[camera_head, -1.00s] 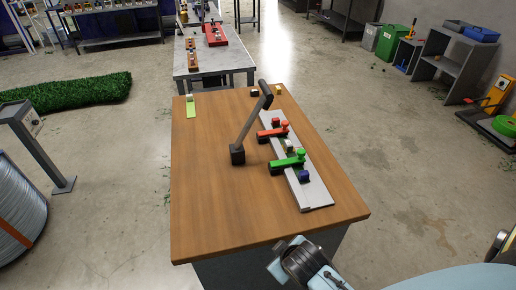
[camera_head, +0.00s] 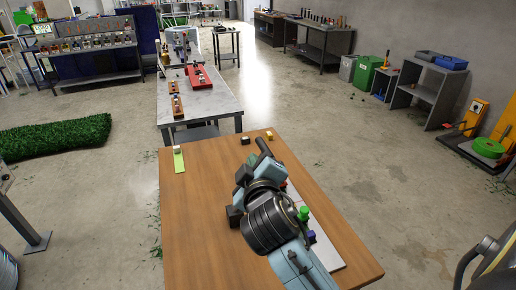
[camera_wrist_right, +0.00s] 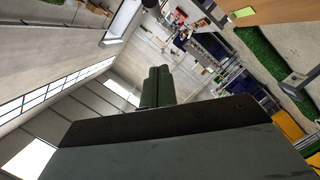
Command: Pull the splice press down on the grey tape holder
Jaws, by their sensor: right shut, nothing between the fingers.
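The splice press (camera_head: 263,147) stands on the wooden table. Only its dark handle end shows clearly, raised above the table; my right gripper and wrist hide most of its lever. The grey tape holder (camera_head: 328,240) lies to the right of the press as a long pale strip, its middle and left side partly covered by my arm. My right gripper (camera_head: 243,172) is over the table, close to the lever and just below the handle in the picture; I cannot tell whether they touch. In the right wrist view its fingers (camera_wrist_right: 155,88) are together and empty. My left gripper is out of view.
A green clamp (camera_head: 303,213) and a blue block stick up from the holder beside my arm.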

